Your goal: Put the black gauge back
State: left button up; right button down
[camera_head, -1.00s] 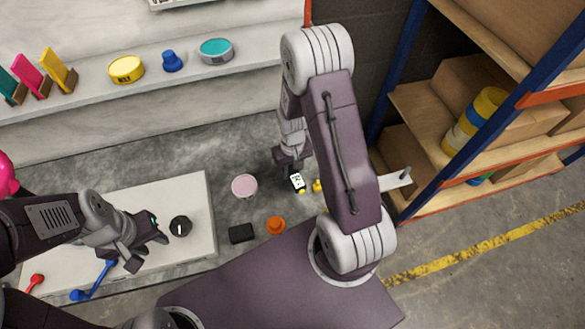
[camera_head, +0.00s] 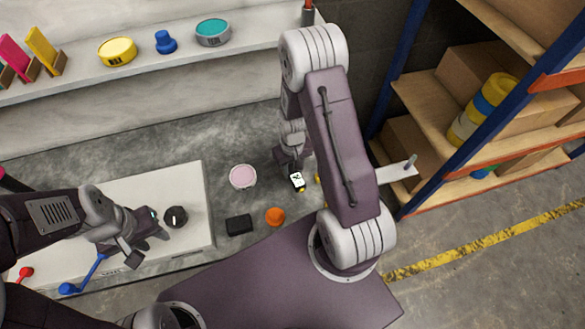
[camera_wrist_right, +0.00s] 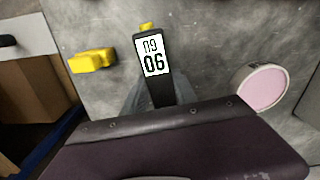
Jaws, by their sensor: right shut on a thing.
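The black gauge, with a white number display (camera_head: 297,181) and a yellow tip, is in my right gripper (camera_head: 292,165). My left gripper (camera_head: 150,248) is open and empty over the white board, near a round black knob-like piece (camera_head: 175,217).
A black block (camera_head: 239,225), an orange round piece (camera_head: 275,216) and a pink disc (camera_head: 243,177) lie on the grey surface. A yellow piece (camera_wrist_right: 92,61) lies beside the gauge. A shelf (camera_head: 75,82) with colored items runs behind; a rack (camera_head: 430,100) stands right.

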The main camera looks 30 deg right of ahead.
jog(key=shift+f+b, duration=0.35)
jog(key=shift+f, duration=0.3)
jog(key=c, duration=0.9)
grip_release()
jog(key=shift+r, duration=0.2)
notch_tip(320, 180, up, 8)
jog(key=p, duration=0.3)
jog(key=shift+r, duration=0.45)
